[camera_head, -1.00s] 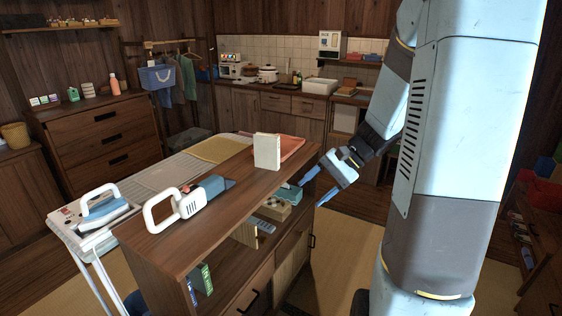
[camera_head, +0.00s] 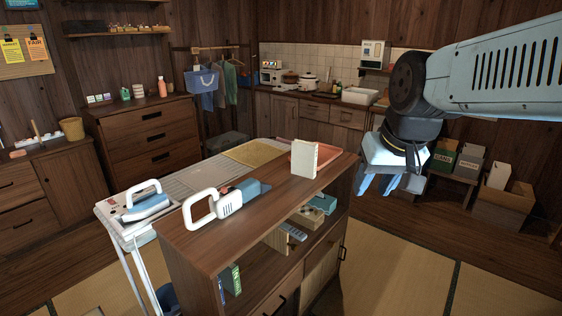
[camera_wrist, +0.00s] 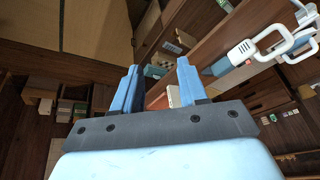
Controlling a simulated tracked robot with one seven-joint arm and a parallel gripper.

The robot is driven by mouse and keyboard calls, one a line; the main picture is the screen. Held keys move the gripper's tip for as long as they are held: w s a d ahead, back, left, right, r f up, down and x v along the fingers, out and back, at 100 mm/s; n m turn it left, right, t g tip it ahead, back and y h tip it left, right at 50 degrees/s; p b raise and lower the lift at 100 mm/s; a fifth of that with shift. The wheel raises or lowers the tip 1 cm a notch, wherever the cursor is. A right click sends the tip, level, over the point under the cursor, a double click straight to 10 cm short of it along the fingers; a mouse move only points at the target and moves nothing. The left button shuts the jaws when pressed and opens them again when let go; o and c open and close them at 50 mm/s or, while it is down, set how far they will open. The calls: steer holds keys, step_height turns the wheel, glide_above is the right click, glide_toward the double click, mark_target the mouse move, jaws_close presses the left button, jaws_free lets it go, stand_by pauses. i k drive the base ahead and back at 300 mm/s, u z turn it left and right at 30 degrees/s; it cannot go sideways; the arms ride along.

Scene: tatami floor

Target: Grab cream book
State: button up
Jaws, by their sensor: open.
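The cream book (camera_head: 304,158) stands upright on the wooden counter top, near its right end, in the head view. My gripper (camera_head: 378,190) is to the right of the book, beyond the counter's end, with blue fingers pointing down. It is open and empty, and apart from the book. In the wrist view my gripper (camera_wrist: 158,72) shows its two blue fingers spread, with the shelf unit beyond. A small pale piece (camera_wrist: 173,97) beside the right finger may be the book, mostly hidden.
A handheld vacuum (camera_head: 228,202) with a white handle lies on the wooden counter (camera_head: 190,245), left of the book. An orange-red tray (camera_head: 322,158) is just behind the book. An iron (camera_head: 146,204) rests on the white table at left. Open floor lies right of the counter.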

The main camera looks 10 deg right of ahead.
mark_target(304, 153)
steer(key=k, duration=0.6)
steer(key=z, duration=0.55)
steer(key=i, duration=1.35)
steer(key=u, duration=0.3)
